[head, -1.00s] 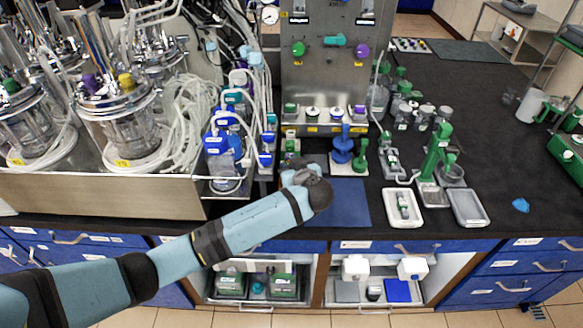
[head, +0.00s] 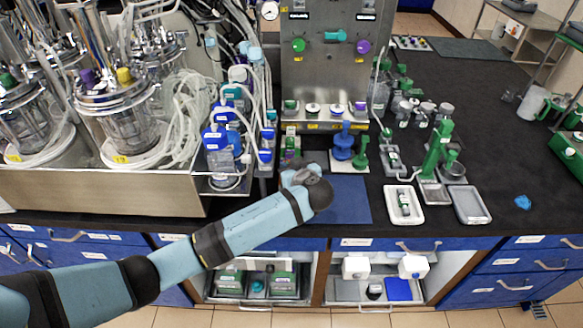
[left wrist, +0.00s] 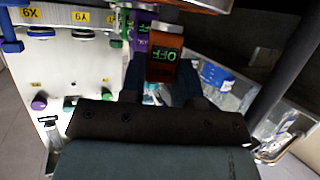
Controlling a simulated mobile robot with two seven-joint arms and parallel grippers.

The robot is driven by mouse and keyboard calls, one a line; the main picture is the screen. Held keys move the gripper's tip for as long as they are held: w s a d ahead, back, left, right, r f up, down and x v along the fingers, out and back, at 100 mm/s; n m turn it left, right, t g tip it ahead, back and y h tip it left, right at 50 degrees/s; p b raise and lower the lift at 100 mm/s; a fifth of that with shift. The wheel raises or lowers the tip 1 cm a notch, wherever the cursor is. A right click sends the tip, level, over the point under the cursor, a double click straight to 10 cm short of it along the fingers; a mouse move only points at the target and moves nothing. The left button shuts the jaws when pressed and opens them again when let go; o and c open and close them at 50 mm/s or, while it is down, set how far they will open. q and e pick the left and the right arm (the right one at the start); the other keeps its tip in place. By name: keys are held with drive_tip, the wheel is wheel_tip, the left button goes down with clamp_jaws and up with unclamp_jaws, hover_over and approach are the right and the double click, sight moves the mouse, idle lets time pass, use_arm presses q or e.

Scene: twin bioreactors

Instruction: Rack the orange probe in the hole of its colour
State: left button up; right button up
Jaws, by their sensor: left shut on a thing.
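The orange probe (left wrist: 165,52), a block-shaped body with green lettering on a dark label, is between the fingers of my left gripper (left wrist: 160,85) in the left wrist view. The gripper is shut on it. A purple piece (left wrist: 141,40) and a green piece (left wrist: 114,22) stand close beside it. In the head view my left wrist (head: 308,188) is over the counter, in front of the steel panel, and hides the fingers and the probe. I cannot make out the orange hole. My right gripper is not in view.
A steel panel (head: 325,75) stands behind the wrist. Bottles with blue caps (head: 215,140) stand to the left, and a blue stand (head: 343,145) to the right. A blue mat (head: 348,205) is clear beside the wrist. A white tray (head: 418,215) lies further right.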

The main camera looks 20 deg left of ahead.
use_arm(q)
drive_tip(key=shift+f+b, duration=0.45)
drive_tip(key=shift+f, duration=0.15)
idle(0.4)
drive_tip(key=o, duration=1)
drive_tip(key=b+v, duration=0.1)
drive_tip(key=v, duration=1.3)
drive_tip(key=shift+a+r, duration=0.1)
